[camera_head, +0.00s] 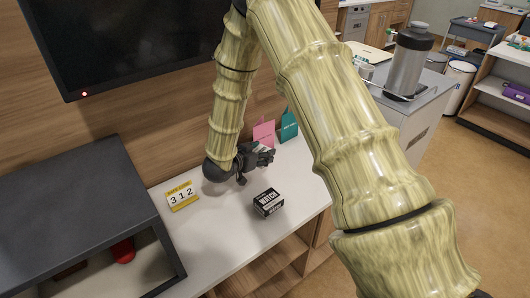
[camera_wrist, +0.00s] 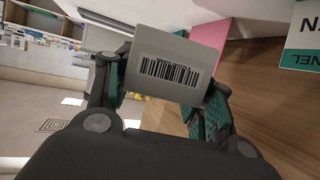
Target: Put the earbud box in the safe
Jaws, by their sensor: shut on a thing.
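My gripper (camera_head: 258,157) is shut on a small grey box with a barcode (camera_wrist: 168,65), likely the earbud box; no product name shows on the face in view. The wrist view shows it between the two fingers (camera_wrist: 165,90). In the head view my gripper is above the back of the white counter, and the held box is hard to make out there. The dark grey safe (camera_head: 70,195) stands at the left with its front open. A red item (camera_head: 123,250) is inside it, and a dark brown item (camera_head: 70,271) shows faintly.
A black watch box (camera_head: 268,203) stands on the white counter (camera_head: 225,235), in front of my gripper. A card reading 312 (camera_head: 181,195) stands between the safe and my gripper. Pink (camera_head: 264,134) and green (camera_head: 289,126) bags stand behind. The counter's front left is clear.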

